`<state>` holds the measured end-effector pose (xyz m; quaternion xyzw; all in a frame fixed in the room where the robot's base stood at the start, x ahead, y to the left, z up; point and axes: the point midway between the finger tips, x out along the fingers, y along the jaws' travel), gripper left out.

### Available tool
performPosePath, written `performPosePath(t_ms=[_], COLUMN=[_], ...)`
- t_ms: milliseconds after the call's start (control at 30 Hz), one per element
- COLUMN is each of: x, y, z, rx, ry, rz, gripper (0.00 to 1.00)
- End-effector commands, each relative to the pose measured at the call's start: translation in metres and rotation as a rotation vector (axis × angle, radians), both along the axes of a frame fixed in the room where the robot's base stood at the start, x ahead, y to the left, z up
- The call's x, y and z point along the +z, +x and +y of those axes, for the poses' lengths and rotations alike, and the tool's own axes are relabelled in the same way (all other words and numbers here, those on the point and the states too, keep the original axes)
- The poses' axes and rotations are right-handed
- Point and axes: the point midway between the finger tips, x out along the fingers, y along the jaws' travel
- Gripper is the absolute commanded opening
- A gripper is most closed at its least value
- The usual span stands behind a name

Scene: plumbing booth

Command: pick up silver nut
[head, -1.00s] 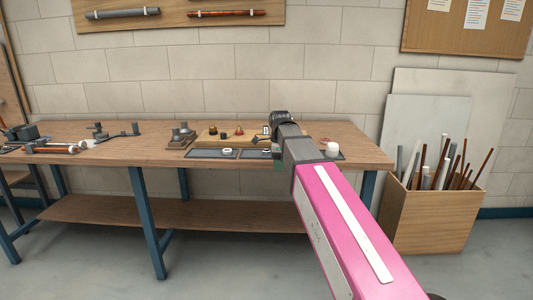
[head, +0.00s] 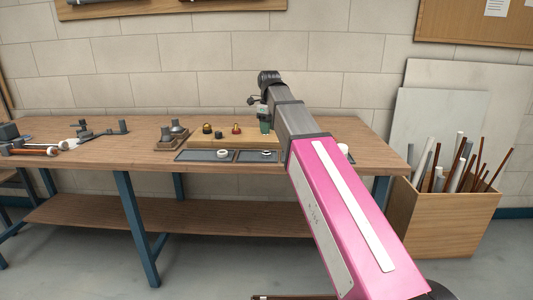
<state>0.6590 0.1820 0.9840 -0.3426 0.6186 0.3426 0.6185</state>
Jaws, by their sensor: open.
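I cannot make out the silver nut for certain at this size. Small pale ring-shaped pieces lie in the dark shallow tray (head: 195,156) at the bench's front edge: one ring (head: 222,153) in the left compartment and another (head: 266,153) in the compartment beside it. My gripper (head: 264,128) is open, above the back right of the tray, near the right end of the light wooden board (head: 248,139). Its fingertips are small and partly hidden by my arm, and I see nothing held.
The board carries a brass-and-black fitting (head: 207,128), a dark one (head: 218,134) and a red one (head: 236,129). Grey fittings (head: 176,127) stand on a wooden block to the left. A white piece (head: 343,148) sits right of my arm.

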Motion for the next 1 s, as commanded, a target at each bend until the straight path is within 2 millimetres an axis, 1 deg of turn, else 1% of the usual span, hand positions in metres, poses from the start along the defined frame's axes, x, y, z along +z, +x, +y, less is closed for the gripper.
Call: performPosePath(t_ms=[167,333,400,667,900,1000], x=[-0.019,-0.043,-0.05,-0.065,-0.096,-0.104], y=[-0.001,-0.001,-0.001,0.0,0.0,0.0], z=[0.0,0.0,0.0,0.001,0.003,0.003], rx=[0.0,0.001,0.001,0.001,0.001,0.001], ry=[-0.001,-0.001,0.0,0.0,0.0,0.0], rz=[0.003,0.003,0.001,0.001,0.001,0.0], gripper=[0.51,0.51,0.51,0.51,0.51,0.51])
